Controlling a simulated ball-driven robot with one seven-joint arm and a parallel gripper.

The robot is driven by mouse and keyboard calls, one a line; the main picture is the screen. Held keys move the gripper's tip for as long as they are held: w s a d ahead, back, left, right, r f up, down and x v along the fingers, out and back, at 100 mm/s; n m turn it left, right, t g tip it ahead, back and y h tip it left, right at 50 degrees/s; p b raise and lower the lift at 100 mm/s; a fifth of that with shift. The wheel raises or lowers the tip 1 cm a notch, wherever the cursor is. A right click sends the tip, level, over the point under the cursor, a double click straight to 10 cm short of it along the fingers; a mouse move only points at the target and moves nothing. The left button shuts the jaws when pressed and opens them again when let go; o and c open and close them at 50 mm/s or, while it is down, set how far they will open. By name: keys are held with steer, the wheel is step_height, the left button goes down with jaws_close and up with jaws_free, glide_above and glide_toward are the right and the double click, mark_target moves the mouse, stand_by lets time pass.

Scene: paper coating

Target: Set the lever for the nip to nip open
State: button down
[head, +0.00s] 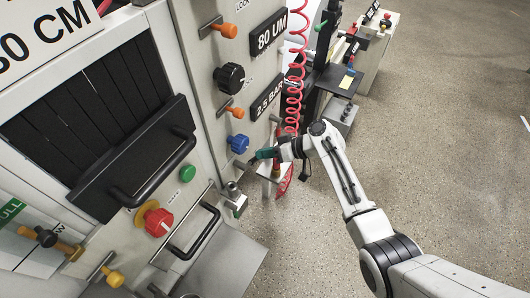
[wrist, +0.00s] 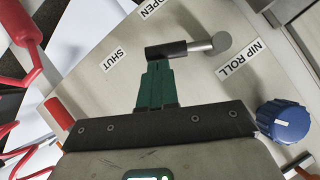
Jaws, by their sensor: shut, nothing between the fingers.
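The nip lever is a grey round pivot with a short rod and a black handle (wrist: 166,50) on the panel in the wrist view. It stands beside a "NIP ROLL" label (wrist: 238,60). Its handle points left, toward the "SHUT" label (wrist: 116,54). The "OPEN" label (wrist: 155,9) is above it, partly cut off by the frame edge. My gripper (wrist: 156,66) is shut and empty, its teal fingertips at the handle's lower side, touching or very close. In the head view my gripper (head: 256,157) is at the panel, below the blue knob; the lever is hard to make out there.
A blue knob (wrist: 283,122) is right of my gripper; it also shows in the head view (head: 238,143). Red coiled hoses (head: 294,85) hang just right of the panel. A black bar handle (head: 195,232) sticks out lower left. The floor (head: 440,130) at right is clear.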

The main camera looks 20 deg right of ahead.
steer(key=shift+f+m+y+b, duration=0.3)
steer(key=shift+f+y+b, duration=0.1)
steer(key=shift+b, duration=0.3)
steer(key=s+a+f+m+g+y+b, duration=0.1)
steer(key=s+a+f+m+y+b, duration=0.1)
steer(key=f+m+y+b, duration=0.4)
steer(key=shift+s+a+m+y+b, duration=0.35)
steer(key=shift+a+m+b, duration=0.55)
steer(key=shift+b, duration=1.55)
